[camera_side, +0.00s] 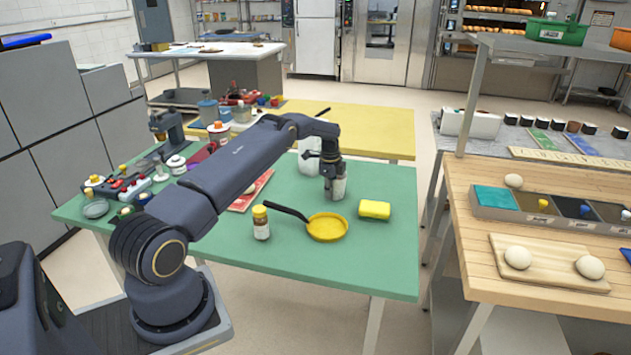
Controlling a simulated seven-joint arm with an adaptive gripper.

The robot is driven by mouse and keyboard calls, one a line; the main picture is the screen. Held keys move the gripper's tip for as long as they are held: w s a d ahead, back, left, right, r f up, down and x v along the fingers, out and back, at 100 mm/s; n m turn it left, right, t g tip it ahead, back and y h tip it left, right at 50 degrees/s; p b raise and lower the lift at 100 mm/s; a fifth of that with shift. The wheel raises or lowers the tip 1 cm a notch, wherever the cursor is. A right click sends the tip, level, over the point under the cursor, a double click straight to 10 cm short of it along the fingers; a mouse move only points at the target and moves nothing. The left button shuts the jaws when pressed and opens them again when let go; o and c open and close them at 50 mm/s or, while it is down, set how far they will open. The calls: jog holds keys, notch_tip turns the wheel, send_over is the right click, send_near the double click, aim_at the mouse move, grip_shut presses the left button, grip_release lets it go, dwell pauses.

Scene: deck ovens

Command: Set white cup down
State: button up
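My gripper (334,178) points down over the back right part of the green table (300,268). A small whitish cup (339,190) shows between and below its fingers, upright, with its upper part hidden by the fingers. The fingers appear closed around it. The cup's base is at or very near the table top; I cannot tell whether it touches.
A white container (309,156) stands just behind my gripper. The table's front right is clear.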

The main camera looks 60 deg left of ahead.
jog(key=shift+o, duration=0.7)
notch_tip(320, 180, up, 12)
jog(key=s+d+r+n+t, duration=0.1)
jog(key=s+d+r+n, duration=0.25)
jog(key=d+r, duration=0.6)
jog(key=s+d+r+n+t, duration=0.15)
jog(key=s+d+r, duration=0.25)
jog(key=d+r, duration=0.55)
jog(key=s+d+r+n+t, duration=0.1)
jog(key=s+d+r+n, duration=0.25)
jog(key=s+d, duration=0.75)
jog(key=s+d+f+n, duration=0.1)
jog(key=s+f, duration=0.1)
jog(key=s, duration=0.5)
jog(key=s+d+f+n+t, duration=0.1)
jog(key=s+d+f+n, duration=0.1)
jog(key=s, duration=0.5)
jog(key=shift+d, duration=0.25)
